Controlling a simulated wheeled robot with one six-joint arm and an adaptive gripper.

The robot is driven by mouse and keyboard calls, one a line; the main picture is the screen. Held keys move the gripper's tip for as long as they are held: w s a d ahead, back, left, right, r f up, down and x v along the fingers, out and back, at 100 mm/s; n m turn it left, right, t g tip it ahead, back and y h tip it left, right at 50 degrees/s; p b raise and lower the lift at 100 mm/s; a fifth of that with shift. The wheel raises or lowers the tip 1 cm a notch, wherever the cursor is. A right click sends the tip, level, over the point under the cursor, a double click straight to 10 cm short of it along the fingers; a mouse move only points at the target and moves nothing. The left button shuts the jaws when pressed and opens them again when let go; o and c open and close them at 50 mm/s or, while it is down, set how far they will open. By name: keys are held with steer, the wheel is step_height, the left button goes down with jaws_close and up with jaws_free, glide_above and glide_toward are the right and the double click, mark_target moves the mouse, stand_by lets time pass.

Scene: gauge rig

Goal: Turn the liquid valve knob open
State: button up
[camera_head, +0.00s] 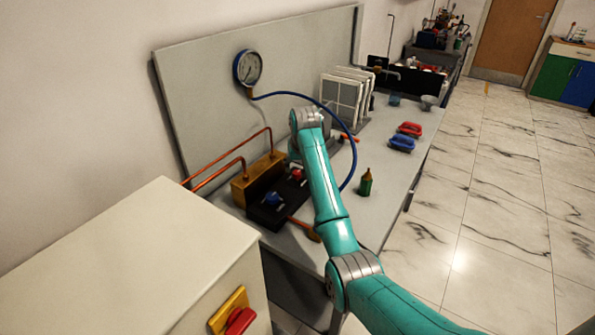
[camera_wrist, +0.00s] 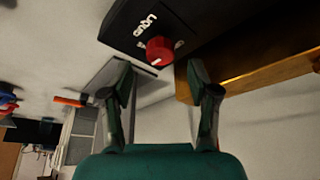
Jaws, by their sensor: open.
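The liquid valve knob (camera_wrist: 160,50) is red and round, with a white mark on its rim. It sits on a black valve box beside the white word LIQUID in the wrist view. The red knob (camera_head: 298,174) also shows on the black box (camera_head: 267,215) in the head view, just left of my arm. My gripper (camera_wrist: 157,72) is open and empty. Its two fingers point toward the knob, one on each side in the picture, and the knob appears beyond the fingertips. Contact is not visible. In the head view my arm hides the fingers.
A blue knob (camera_head: 273,199) sits on the same box, beside a brass block (camera_head: 250,186) with copper pipes. A gauge (camera_head: 247,67) with a blue hose (camera_head: 354,150) hangs behind. A green bottle (camera_head: 366,182) and red and blue handled items stand on the table to the right.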

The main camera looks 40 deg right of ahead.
mark_target(297, 172)
steer(key=shift+x, duration=1.75)
jaws_close()
